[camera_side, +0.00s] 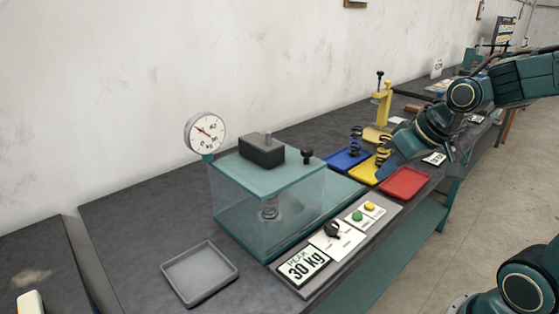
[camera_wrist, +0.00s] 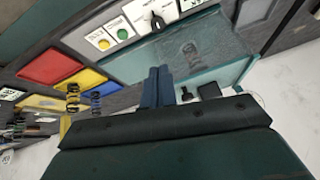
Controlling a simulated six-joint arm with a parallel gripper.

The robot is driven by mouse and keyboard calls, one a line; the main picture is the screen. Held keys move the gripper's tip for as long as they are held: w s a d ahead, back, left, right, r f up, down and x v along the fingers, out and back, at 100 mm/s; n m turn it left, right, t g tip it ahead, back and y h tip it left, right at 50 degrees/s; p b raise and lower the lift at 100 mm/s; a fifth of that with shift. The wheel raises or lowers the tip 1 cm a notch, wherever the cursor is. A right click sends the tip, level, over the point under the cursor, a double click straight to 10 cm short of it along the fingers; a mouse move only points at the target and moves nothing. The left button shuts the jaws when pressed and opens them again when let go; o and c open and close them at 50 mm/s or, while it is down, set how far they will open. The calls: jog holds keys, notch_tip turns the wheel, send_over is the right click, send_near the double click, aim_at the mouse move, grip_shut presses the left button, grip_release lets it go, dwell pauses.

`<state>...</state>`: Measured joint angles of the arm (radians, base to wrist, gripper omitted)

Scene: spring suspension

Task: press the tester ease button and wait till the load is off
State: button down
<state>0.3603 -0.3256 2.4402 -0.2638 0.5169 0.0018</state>
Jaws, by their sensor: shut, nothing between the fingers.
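The tester (camera_side: 265,205) is a teal frame with clear walls, a black block on top and a spring (camera_side: 268,210) inside. Its dial (camera_side: 205,132) has a red needle pointing up and left. The panel carries a green button (camera_side: 357,215) and a yellow button (camera_side: 369,207); their labels are too small to read, so I cannot tell which is ease. Both buttons, green (camera_wrist: 122,34) and yellow (camera_wrist: 104,44), also show in the wrist view. My gripper (camera_side: 385,175) is shut and empty, above the trays beside the panel. Its blue fingers (camera_wrist: 157,88) touch neither button.
Red (camera_side: 405,183), yellow (camera_side: 364,171) and blue (camera_side: 346,160) trays lie right of the tester, with springs on the latter two. An empty grey tray (camera_side: 200,273) lies left.

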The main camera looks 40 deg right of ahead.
jog(key=w+d+f+m+t, duration=0.1)
jog(key=w+d+f+m, duration=0.25)
jog(key=w+d, duration=0.3)
jog(key=m+t, duration=0.2)
send_over(373, 207)
jog(key=shift+d+f, duration=0.1)
jog(key=shift+f, duration=2.5)
jog(key=shift+f, duration=0.15)
jog(key=shift+f, duration=4.25)
